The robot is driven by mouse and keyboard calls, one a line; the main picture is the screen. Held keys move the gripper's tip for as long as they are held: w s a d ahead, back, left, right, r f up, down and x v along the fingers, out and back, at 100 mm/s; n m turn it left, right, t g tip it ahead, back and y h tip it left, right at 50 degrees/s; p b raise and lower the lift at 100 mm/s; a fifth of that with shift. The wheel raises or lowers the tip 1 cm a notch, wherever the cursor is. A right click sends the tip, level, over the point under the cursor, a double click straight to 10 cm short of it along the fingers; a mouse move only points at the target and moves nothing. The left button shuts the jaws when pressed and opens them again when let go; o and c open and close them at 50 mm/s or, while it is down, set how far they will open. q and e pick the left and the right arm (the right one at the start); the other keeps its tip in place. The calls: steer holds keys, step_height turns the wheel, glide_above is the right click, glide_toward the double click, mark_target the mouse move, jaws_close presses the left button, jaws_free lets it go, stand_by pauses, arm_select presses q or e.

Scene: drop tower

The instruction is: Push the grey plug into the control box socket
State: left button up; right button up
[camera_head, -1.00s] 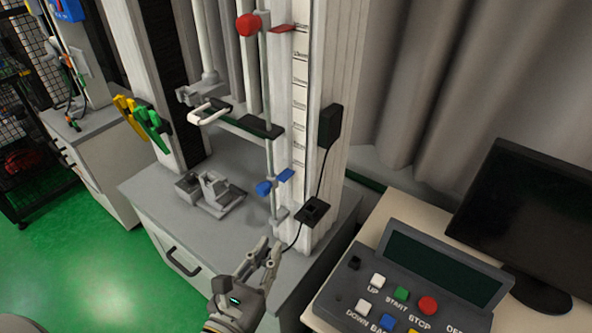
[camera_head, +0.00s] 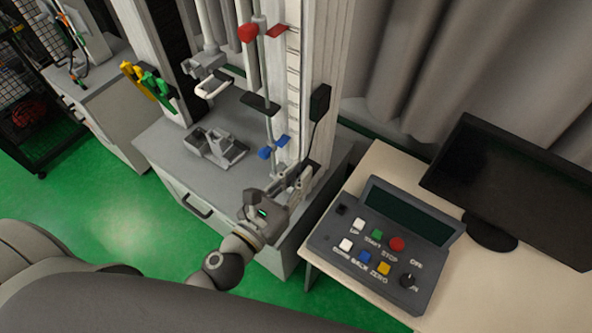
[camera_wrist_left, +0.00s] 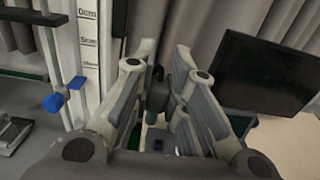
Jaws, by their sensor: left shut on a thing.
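My left gripper (camera_head: 298,180) is in front of the tower's right-hand post in the head view. In the left wrist view its fingers (camera_wrist_left: 158,88) are shut on the dark grey plug (camera_wrist_left: 157,97), with a black cable at the plug's top. In the head view the gripper hides the plug. The control box (camera_head: 325,236) sits on the beige desk to the gripper's right. Its socket (camera_head: 341,210) is a small black square at the box's upper left corner, apart from the gripper. My right gripper is not in view.
A black box (camera_head: 320,101) on the tower post has the cable running down behind my gripper. A monitor (camera_head: 510,190) stands behind the control box. The blue clamp (camera_head: 272,148) and grey cabinet top (camera_head: 170,140) are left of the gripper. Bare desk (camera_head: 375,160) lies behind the box.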

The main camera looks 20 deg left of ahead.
arm_select(q)
steer(key=shift+w+d+f, duration=2)
steer(key=shift+w+d, duration=3.3)
steer(key=shift+w, duration=0.9)
steer(key=shift+f+b, duration=11.9)
steer(key=shift+b, duration=0.5)
steer(key=shift+f, duration=0.2)
